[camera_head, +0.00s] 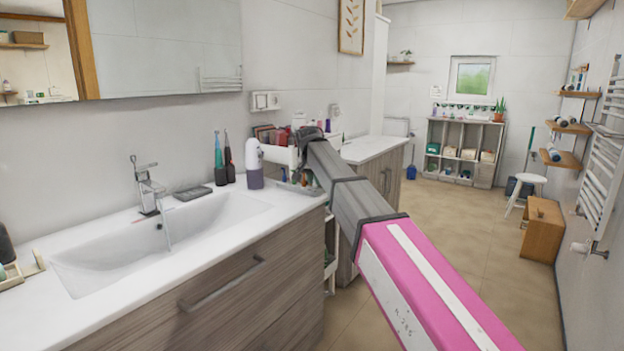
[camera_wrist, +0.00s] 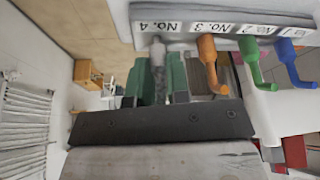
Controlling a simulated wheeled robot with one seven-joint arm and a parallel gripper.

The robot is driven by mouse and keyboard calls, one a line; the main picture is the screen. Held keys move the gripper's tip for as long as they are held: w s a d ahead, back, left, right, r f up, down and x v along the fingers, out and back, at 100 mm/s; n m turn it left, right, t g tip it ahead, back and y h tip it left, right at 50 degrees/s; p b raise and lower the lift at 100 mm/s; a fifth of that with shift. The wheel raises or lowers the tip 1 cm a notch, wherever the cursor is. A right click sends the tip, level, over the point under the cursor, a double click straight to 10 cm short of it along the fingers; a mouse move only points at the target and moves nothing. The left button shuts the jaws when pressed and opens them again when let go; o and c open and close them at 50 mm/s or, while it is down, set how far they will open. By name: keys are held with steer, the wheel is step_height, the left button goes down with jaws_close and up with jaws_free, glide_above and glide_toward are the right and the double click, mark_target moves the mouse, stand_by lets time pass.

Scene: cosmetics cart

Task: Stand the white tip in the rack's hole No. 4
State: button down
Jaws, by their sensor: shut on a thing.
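In the wrist view my gripper (camera_wrist: 159,70) has its green fingers shut on the white tip (camera_wrist: 157,52), a slim piece that looks grey in shadow. The tip's far end is right by the rack's (camera_wrist: 185,42) edge, beside the No. 4 label. I cannot tell whether it is in the hole or only near it. An orange tip (camera_wrist: 207,48) stands at No. 3, a green tip (camera_wrist: 249,47) at No. 2 and a blue tip (camera_wrist: 286,48) at the end place. In the head view my arm hides the fingers, the white tip and most of the rack.
The cart (camera_head: 329,262) stands beside the sink counter (camera_head: 120,225). A white and purple bottle (camera_head: 254,165) and two electric toothbrushes (camera_head: 219,160) stand on the counter near my arm.

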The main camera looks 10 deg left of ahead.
steer(key=shift+f, duration=0.55)
steer(key=c, duration=1)
jaws_free()
steer(key=v, duration=1.1)
steer(key=shift+s+a, duration=0.1)
steer(key=shift+s, duration=0.25)
steer(key=shift+w, duration=0.15)
steer(key=shift+f, duration=0.1)
